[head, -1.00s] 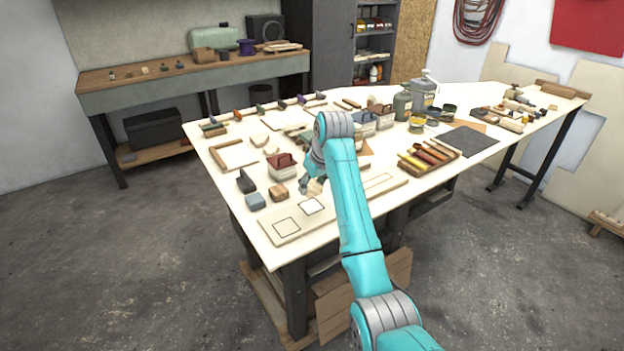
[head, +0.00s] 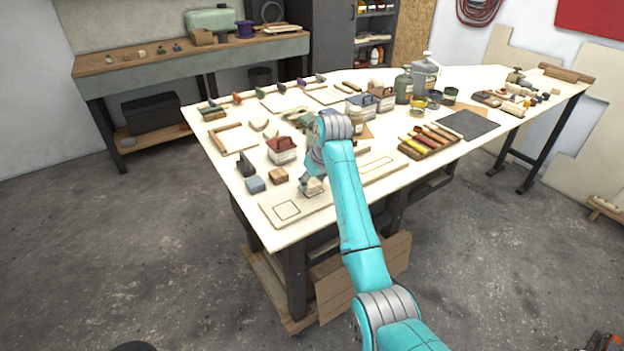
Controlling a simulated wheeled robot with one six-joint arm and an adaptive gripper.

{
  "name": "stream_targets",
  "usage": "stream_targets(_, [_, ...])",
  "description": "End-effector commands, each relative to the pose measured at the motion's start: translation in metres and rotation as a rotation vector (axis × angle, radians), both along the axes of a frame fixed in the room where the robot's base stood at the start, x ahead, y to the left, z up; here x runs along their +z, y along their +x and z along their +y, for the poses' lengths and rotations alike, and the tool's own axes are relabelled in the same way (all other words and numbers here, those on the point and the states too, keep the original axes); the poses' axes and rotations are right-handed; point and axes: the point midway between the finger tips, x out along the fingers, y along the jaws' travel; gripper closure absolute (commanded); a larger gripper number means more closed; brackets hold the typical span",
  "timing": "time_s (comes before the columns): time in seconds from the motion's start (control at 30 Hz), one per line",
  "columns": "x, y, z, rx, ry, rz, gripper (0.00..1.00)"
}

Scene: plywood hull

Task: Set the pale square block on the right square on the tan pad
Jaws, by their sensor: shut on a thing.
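The tan pad (head: 319,204) is a long flat board along the table's near edge. Its left outlined square (head: 287,210) is bare. My gripper (head: 312,181) points down over the pad, just right of that square, and is shut on the pale square block (head: 315,187). The block is at the right square, which it and the gripper mostly cover. I cannot tell whether the block touches the pad. My arm hides part of the pad to the right.
A blue-grey block (head: 255,185), a brown wooden block (head: 278,176) and a dark block (head: 246,164) stand left of the gripper. A red-topped container (head: 282,150) is behind. A tray of coloured tools (head: 429,141) lies to the right.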

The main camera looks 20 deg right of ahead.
Motion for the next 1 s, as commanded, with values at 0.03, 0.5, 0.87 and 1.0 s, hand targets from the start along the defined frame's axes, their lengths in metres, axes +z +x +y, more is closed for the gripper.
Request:
stream_targets(0.03, [-0.0002,0.0001,0.0,0.0,0.0,0.0,0.78])
stream_targets(0.5, [-0.0002,0.0,0.0,0.0,0.0,0.0,0.78])
stream_targets(0.87, [-0.0009,-0.0002,0.0,0.0,0.0,0.0,0.78])
stream_targets(1.0, [-0.0009,-0.0001,0.0,0.0,0.0,0.0,0.44])
